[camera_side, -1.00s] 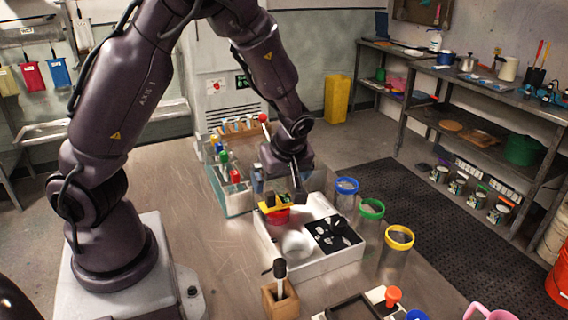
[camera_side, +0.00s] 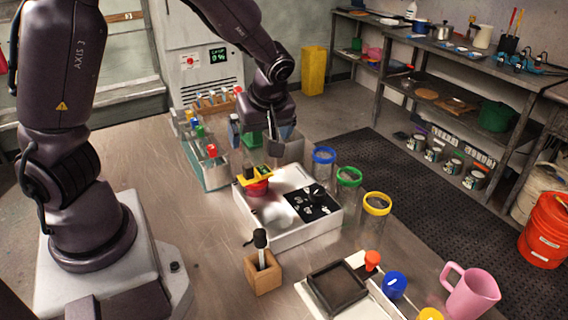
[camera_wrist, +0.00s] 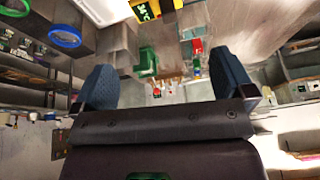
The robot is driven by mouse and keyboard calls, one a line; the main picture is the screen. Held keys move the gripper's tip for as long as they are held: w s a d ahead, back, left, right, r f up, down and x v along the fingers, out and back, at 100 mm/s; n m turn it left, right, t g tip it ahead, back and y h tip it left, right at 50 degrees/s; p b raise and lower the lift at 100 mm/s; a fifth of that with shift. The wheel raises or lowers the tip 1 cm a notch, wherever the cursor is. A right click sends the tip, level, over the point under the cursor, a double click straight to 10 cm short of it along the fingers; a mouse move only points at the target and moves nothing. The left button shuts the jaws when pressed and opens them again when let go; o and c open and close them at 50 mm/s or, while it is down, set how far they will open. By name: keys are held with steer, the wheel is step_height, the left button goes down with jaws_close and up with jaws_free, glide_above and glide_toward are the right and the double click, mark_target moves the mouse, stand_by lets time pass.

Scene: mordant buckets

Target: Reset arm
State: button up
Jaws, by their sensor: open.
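My gripper (camera_side: 255,138) is open and empty, raised above and behind the white tray (camera_side: 292,240). In the wrist view its two blue-grey fingers (camera_wrist: 165,82) stand wide apart with nothing between them. A yellow device with a dark top (camera_side: 255,175) rests over a red round thing (camera_side: 257,188) at the tray's back left corner, apart from my fingers. A yellow device with a green readout (camera_wrist: 150,8) also shows at the top of the wrist view.
Jars with blue (camera_side: 324,155), green (camera_side: 349,176) and yellow (camera_side: 377,203) rims stand right of the tray. A clear rack (camera_side: 208,172) with coloured-cap bottles is at left. A wooden block (camera_side: 263,272), dark square tray (camera_side: 337,287) and pink jug (camera_side: 472,294) are in front.

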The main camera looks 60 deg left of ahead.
steer(key=s+d+r+m+h, duration=0.35)
steer(key=s+d+m, duration=0.4)
steer(key=m, duration=0.55)
steer(key=s+r+m+t, duration=0.3)
steer(key=s+r+t, duration=0.2)
steer(key=r, duration=0.6)
steer(key=shift+s+d+m+t+h, duration=0.15)
steer(key=shift+d+m+t+h, duration=0.2)
steer(key=shift+m+h, duration=0.1)
